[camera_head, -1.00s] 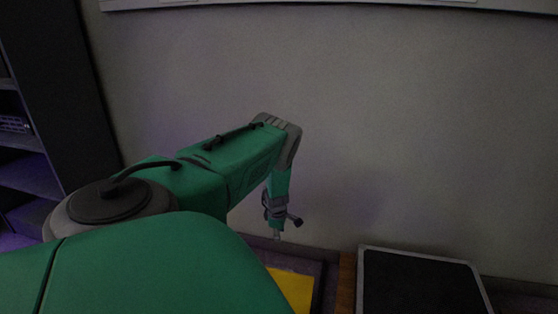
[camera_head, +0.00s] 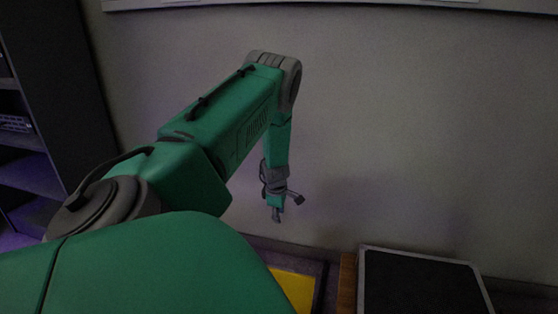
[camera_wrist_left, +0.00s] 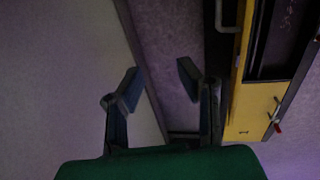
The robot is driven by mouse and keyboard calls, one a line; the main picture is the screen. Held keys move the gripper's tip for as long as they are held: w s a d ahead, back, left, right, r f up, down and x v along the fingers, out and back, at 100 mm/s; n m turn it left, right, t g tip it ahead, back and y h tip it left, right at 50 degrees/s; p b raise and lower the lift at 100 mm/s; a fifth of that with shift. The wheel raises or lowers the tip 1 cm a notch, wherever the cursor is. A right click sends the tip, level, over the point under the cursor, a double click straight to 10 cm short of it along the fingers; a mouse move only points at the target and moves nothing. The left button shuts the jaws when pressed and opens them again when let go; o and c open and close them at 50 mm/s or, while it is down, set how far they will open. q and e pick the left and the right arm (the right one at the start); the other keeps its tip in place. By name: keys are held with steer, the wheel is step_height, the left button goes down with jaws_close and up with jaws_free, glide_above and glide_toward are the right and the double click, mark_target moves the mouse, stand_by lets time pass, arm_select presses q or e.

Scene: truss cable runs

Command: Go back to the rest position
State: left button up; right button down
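My left arm comes in from the left in the head view and bends down at its wrist. Its gripper (camera_head: 278,214) hangs in front of the grey wall, above the floor-level items. In the left wrist view the two dark fingers of this gripper (camera_wrist_left: 158,83) stand apart with nothing between them. The gripper is open and empty, and touches nothing that I can see. My right gripper is in neither view.
A yellow surface (camera_head: 294,288) lies below the gripper; a yellow cabinet-like item (camera_wrist_left: 248,118) shows in the left wrist view. A black panel with a pale frame (camera_head: 422,284) sits at lower right, beside a brown strip (camera_head: 346,283). Dark shelving (camera_head: 55,105) stands at left.

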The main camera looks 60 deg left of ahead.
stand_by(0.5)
arm_select(q)
steer(key=s+d+f+m+g, duration=0.1)
steer(key=s+d+f+m, duration=0.1)
steer(key=d+m, duration=0.85)
steer(key=s+d+f+m, duration=0.2)
steer(key=d+m, duration=0.3)
steer(key=d, duration=1.1)
steer(key=s+d+r+m+h, duration=0.1)
steer(key=s+d+m, duration=0.5)
steer(key=d, duration=0.3)
steer(key=s+d+r+m+h, duration=0.1)
steer(key=s+d+r+m, duration=0.1)
steer(key=s+d+m, duration=0.6)
step_height(320, 180, up, 17)
steer(key=w+n+p, duration=0.1)
steer(key=p, duration=1.6)
steer(key=shift+w+d, duration=0.3)
steer(key=shift+f, duration=0.15)
steer(key=shift+s, duration=0.1)
